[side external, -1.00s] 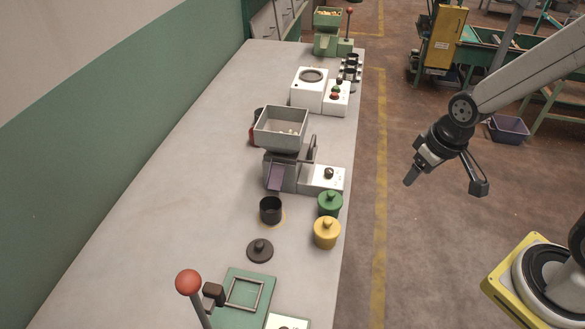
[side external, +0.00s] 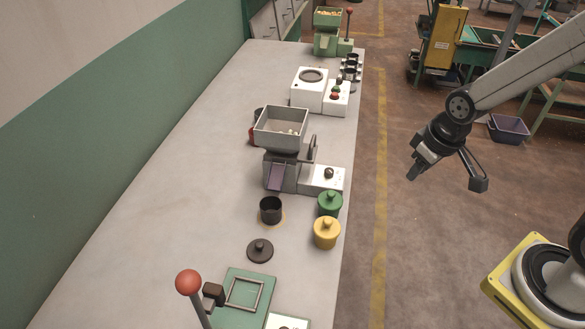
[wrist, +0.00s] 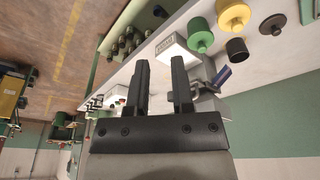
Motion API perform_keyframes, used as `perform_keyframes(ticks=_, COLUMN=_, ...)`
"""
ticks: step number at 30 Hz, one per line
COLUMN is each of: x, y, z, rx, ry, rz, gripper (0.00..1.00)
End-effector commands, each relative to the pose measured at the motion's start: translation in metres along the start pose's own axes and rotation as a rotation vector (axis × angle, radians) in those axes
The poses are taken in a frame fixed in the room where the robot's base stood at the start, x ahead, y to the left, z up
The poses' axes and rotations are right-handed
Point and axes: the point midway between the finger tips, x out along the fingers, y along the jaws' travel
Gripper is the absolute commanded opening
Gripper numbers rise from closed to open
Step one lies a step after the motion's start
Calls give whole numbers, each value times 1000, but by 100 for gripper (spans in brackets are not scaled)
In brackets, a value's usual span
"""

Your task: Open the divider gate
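A grey open-topped hopper (side external: 281,130) with a few pale nuts inside stands on a grey housing at the middle of the bench. A purple chute (side external: 276,176) slopes from its front, and a dark upright lever-like part (side external: 312,149) stands at its right side. I cannot tell which part is the divider gate. My gripper (side external: 413,175) is in the air right of the bench, well apart from the hopper. In the wrist view my gripper (wrist: 160,62) has its fingers apart with nothing between them. The purple chute (wrist: 222,76) shows beyond the right finger, which partly hides the machine.
A white knob box (side external: 322,179) adjoins the hopper. A black cup (side external: 270,210), green jar (side external: 329,203), yellow jar (side external: 327,233) and dark lid (side external: 260,250) stand in front. A red-balled lever (side external: 188,283) rises at the near end. The bench's left side is clear.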

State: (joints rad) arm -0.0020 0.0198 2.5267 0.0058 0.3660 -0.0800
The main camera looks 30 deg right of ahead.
Motion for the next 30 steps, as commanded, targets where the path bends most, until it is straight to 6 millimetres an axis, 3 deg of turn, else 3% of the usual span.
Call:
perform_keyframes(ticks=8, x=2, y=-2, z=-39, rx=-299, ry=-10, rz=-15, gripper=29)
perform_keyframes(ticks=30, x=14, y=-17, z=-158, rx=-1341, ry=9, rz=-95, gripper=29)
